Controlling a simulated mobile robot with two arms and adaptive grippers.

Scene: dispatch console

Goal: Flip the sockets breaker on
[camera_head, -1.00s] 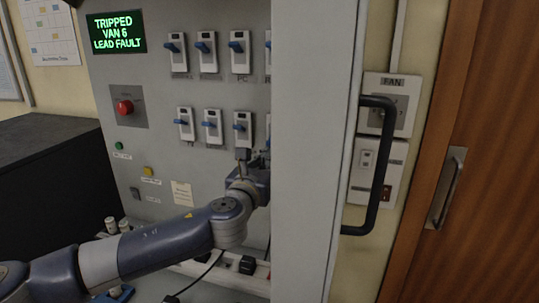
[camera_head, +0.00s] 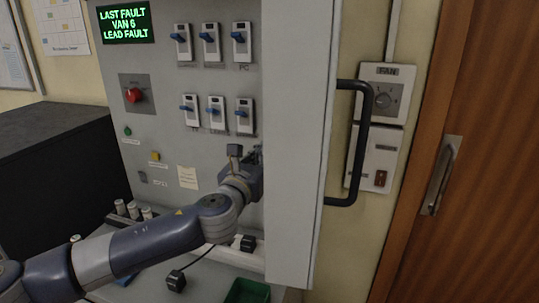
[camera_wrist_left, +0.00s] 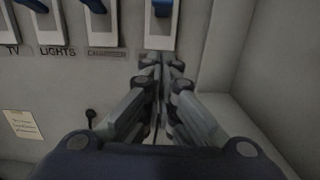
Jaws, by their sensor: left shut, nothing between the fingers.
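My left gripper (camera_wrist_left: 162,65) is shut and empty, its fingertips just below a white breaker with a blue lever (camera_wrist_left: 161,9) in the left wrist view. The fingertips cover the place of this breaker's label, so I cannot read whether it is the sockets one. The breakers to its left are labelled TV, LIGHTS (camera_wrist_left: 95,18) and, less clearly, a charger. In the head view my left gripper (camera_head: 257,172) is at the panel below the lower breaker row (camera_head: 216,113), partly hidden by the cabinet door. The fourth lower breaker is hidden there. My right gripper is not in view.
The open cabinet door (camera_head: 295,130) with a black handle (camera_head: 365,140) stands close right of my left arm. The display (camera_head: 125,23) reads LAST FAULT VAN 6 LEAD FAULT. A red knob (camera_head: 134,95) is on the panel's left. A green tray (camera_head: 247,291) lies below.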

